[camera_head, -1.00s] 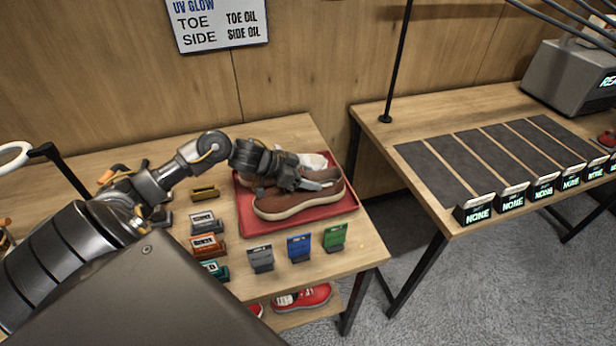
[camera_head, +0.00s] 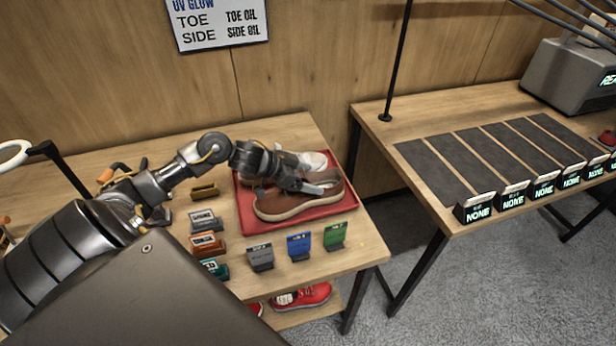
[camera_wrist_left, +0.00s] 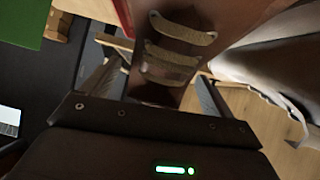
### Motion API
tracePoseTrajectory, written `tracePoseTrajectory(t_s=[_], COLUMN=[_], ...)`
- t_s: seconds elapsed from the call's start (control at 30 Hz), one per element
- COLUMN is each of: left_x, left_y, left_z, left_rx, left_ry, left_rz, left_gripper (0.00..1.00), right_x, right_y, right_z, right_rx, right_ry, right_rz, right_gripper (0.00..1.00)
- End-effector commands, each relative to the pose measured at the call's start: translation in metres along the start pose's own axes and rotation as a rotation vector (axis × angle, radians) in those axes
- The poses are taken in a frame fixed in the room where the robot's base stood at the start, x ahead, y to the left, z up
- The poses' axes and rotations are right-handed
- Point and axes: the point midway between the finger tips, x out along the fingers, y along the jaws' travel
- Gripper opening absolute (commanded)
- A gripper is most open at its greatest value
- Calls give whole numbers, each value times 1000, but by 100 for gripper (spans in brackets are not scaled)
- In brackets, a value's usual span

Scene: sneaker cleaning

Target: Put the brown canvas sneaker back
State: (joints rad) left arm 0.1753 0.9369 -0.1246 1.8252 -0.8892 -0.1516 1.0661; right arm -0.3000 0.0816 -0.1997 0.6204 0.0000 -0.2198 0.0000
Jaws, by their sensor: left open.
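The brown canvas sneaker (camera_head: 288,205) stands on a red tray (camera_head: 300,228) on the near table, its pale sole facing me. My left gripper (camera_head: 322,186) is over the sneaker's upper, partly covering it. In the left wrist view, the brown upper (camera_wrist_left: 172,75) with its pale laces lies between the two spread fingers of the left gripper (camera_wrist_left: 158,80). The fingers are open and stand apart, one on each side of the upper. Whether either finger touches it is unclear. My right gripper is not in view.
A whitish shoe (camera_head: 313,160) sits behind the brown sneaker on the tray. Several small labelled stands, including a green one (camera_head: 335,236), line the tray's front and left. Red sneakers (camera_head: 303,296) lie on a lower shelf. Dark mats (camera_head: 437,172) with NONE signs cover the right table.

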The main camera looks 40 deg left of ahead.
Motion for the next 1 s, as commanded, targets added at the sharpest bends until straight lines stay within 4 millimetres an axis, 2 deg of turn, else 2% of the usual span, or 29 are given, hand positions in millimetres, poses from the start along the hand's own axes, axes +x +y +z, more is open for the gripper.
tracePoseTrajectory(t_s=[0.27,0.37,0.53,0.7,1.0], left_x=[-6,-20,-57,-84,-106], left_y=[0,-1,0,0,0], left_z=[2,3,4,3,1], left_rx=[0,2,5,3,0], left_ry=[-3,-5,-9,-6,-1], left_rz=[-1,-2,0,1,1], left_gripper=[87,87,87,87,87], right_x=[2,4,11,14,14], right_y=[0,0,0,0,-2], right_z=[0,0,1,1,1], right_rx=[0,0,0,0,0], right_ry=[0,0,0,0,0], right_rz=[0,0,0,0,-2], right_gripper=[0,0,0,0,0])
